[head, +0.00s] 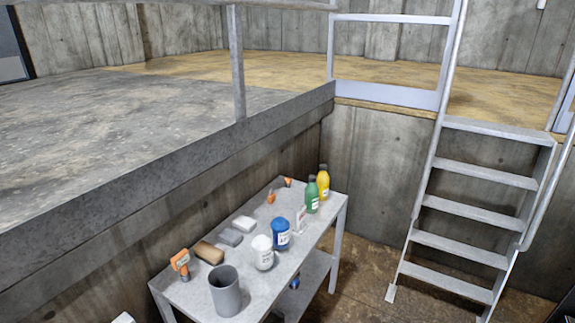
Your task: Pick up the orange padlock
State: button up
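Several small orange things lie on a grey metal table (186,297), and none can be told for sure as the padlock. A small orange thing (271,196) is near the table's left edge, toward the far end. Another orange and dark thing (287,182) is at the far left corner. A larger orange and white thing (180,262) with a dark lower part is at the near left edge. My gripper is not in view, so its place and state do not show.
A grey cup (224,291), white tub (262,252), blue container (281,234), green bottle (312,195) and yellow bottle (323,182) stand on the table. A brown block (209,252) lies near the left edge. A raised concrete ledge (150,190) runs along the left. Metal stairs (475,214) stand at right.

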aim_at(272, 199)
jog(key=i, duration=1.1)
jog(key=i+l+u, duration=0.1)
jog(key=i, duration=1.05)
jog(key=i+u, duration=0.3)
jog(key=u, duration=0.15)
